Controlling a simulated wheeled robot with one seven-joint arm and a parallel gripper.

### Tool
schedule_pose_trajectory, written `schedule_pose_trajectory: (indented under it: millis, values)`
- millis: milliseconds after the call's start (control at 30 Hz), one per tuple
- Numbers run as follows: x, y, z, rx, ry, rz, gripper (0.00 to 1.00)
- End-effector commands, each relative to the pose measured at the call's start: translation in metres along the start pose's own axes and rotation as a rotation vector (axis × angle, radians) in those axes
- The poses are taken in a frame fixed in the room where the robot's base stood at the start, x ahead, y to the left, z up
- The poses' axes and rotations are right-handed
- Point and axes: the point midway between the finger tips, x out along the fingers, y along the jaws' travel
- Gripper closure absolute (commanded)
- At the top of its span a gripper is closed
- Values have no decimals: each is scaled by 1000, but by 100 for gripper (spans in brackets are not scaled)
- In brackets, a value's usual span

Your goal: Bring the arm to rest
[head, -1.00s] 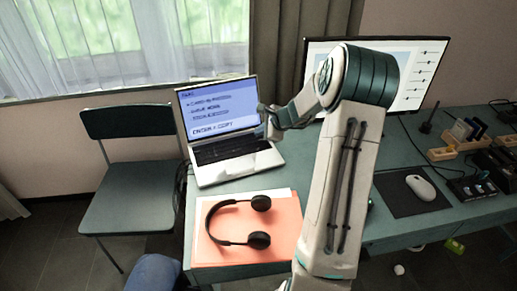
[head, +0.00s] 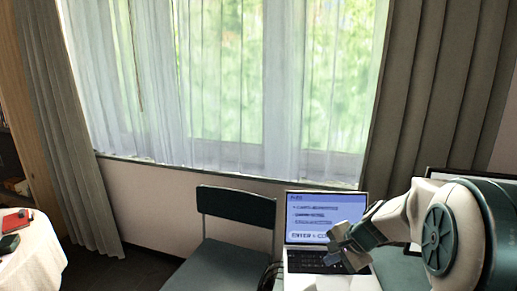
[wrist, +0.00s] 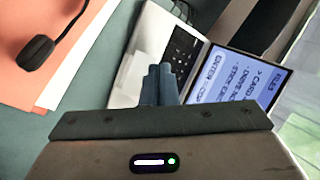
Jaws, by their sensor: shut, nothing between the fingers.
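My gripper (head: 342,255) is at the lower right of the head view, in front of the open laptop (head: 318,209). In the wrist view its fingers (wrist: 160,82) are closed together with nothing between them. My arm is bent and partly cut off by the head view's right edge.
A chair (head: 236,215) stands left of the laptop. A round table with a white cloth (head: 32,260) is at far left. A curtained window (head: 230,85) is behind.

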Motion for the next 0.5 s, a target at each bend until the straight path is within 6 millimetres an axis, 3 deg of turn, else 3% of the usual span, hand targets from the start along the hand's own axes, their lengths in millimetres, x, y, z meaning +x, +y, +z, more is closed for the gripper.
schedule_pose_trajectory:
  millis: [33,200,500]
  values:
    - [-13,1,21,-91,2,28,100]
    - [-48,24,77,-384,3,138,100]
    - [-104,83,142,-845,11,308,100]
